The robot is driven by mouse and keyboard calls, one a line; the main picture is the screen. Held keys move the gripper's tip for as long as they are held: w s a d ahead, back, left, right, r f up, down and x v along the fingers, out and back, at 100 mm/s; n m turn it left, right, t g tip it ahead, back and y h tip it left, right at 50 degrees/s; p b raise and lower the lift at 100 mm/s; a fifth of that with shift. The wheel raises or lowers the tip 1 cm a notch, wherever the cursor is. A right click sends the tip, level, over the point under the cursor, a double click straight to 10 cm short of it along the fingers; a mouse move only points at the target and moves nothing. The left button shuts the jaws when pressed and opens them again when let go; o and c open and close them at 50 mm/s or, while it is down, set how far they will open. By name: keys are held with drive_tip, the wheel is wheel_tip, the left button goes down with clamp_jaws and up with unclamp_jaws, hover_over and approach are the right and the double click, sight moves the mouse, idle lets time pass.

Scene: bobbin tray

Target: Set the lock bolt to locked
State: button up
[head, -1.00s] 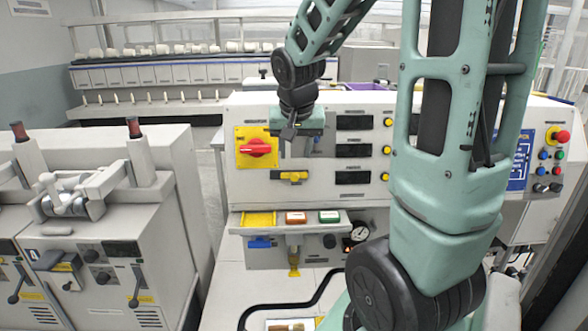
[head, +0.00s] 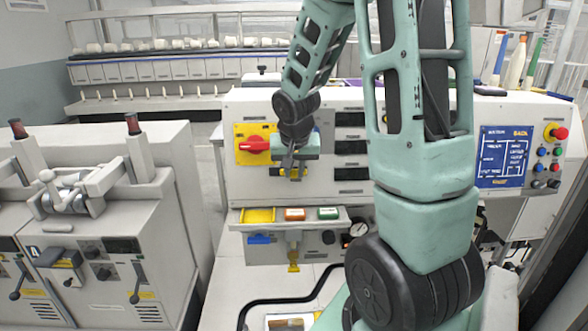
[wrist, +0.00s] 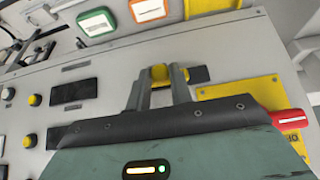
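The lock bolt (head: 304,173), a yellow and black fitting, sits on the pale machine front, below and right of the red rotary switch. My gripper (head: 287,172) is in front of it and partly hides it in the head view. In the wrist view the yellow part of the bolt (wrist: 159,75) shows between the tips of my two grey fingers (wrist: 160,88). The fingers stand apart, about as wide as the yellow part. I cannot tell whether they touch it. A dark piece lies just right of the fingertips there.
The red switch (head: 254,145) on its yellow plate is close to my gripper. Yellow buttons (wrist: 28,140) and dark displays lie on the other side. A shelf with a yellow tray (head: 258,215) and orange and green labelled blocks juts out below.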

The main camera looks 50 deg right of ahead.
drive_tip(key=shift+w+a+f+b, duration=0.1)
drive_tip(key=shift+w+a+b, duration=1.4)
drive_tip(key=shift+w+b, duration=0.2)
clamp_jaws()
drive_tip(key=shift+w+a, duration=0.1)
drive_tip(key=shift+w, duration=0.05)
drive_tip(key=o, duration=0.9)
unclamp_jaws()
drive_tip(key=shift+w+a, duration=0.1)
drive_tip(key=shift+c, duration=0.2)
drive_tip(key=shift+r, duration=0.2)
drive_tip(key=b+v, duration=0.2)
drive_tip(key=v, duration=1.5)
drive_tip(key=shift+s, duration=0.2)
